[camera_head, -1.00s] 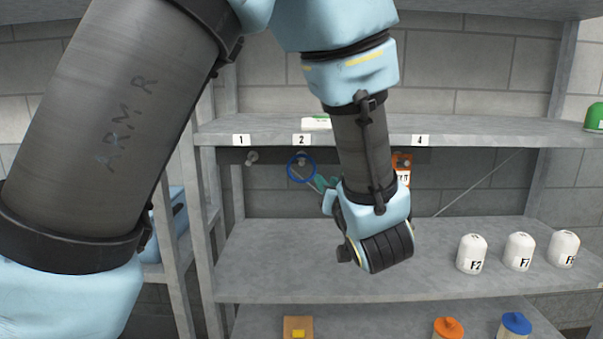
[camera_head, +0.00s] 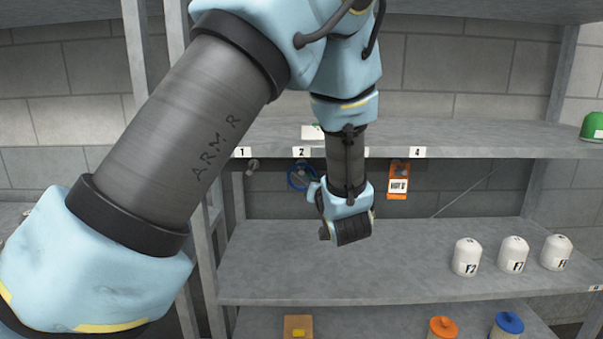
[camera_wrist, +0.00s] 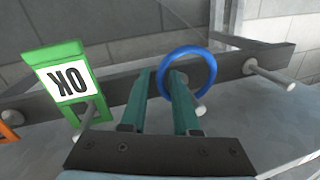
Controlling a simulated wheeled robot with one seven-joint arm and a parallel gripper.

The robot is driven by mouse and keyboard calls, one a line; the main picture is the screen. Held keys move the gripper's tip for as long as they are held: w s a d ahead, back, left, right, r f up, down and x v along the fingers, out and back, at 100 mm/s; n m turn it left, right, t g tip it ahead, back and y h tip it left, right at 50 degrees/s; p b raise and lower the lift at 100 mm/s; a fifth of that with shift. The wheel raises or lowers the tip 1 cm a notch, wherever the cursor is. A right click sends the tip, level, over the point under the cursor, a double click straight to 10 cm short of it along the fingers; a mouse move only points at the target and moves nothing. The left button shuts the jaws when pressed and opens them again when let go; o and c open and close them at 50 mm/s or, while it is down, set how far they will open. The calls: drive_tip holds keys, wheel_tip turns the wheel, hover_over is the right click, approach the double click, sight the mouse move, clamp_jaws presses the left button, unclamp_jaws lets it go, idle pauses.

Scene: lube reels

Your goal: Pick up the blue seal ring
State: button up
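The blue seal ring (camera_head: 291,181) hangs on the peg under label 2 in the head view, its right side partly covered by my wrist. In the wrist view the ring (camera_wrist: 214,72) hangs around a metal peg whose end shows at its lower part. My gripper (camera_wrist: 161,74) is open, with two teal fingers apart. In that view the ring's left edge appears between the fingertips, and the right finger overlaps the ring's opening. I cannot tell whether either finger touches it. In the head view the fingers are hidden behind my wrist.
A green OK tag (camera_wrist: 64,56) hangs beside the fingers in the wrist view. An orange tag (camera_head: 398,182) hangs under label 4, and an empty peg (camera_head: 252,166) is under label 1. White canisters (camera_head: 467,257) stand at the shelf's right. The shelf's middle is clear.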

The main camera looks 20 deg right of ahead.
clamp_jaws()
drive_tip(key=shift+r, duration=0.15)
idle(0.6)
drive_tip(key=shift+s+r+b, duration=0.1)
drive_tip(key=shift+r+b, duration=0.45)
drive_tip(key=shift+b, duration=0.1)
drive_tip(key=b+v, duration=0.4)
drive_tip(key=v, duration=1.4)
drive_tip(key=shift+b, duration=0.35)
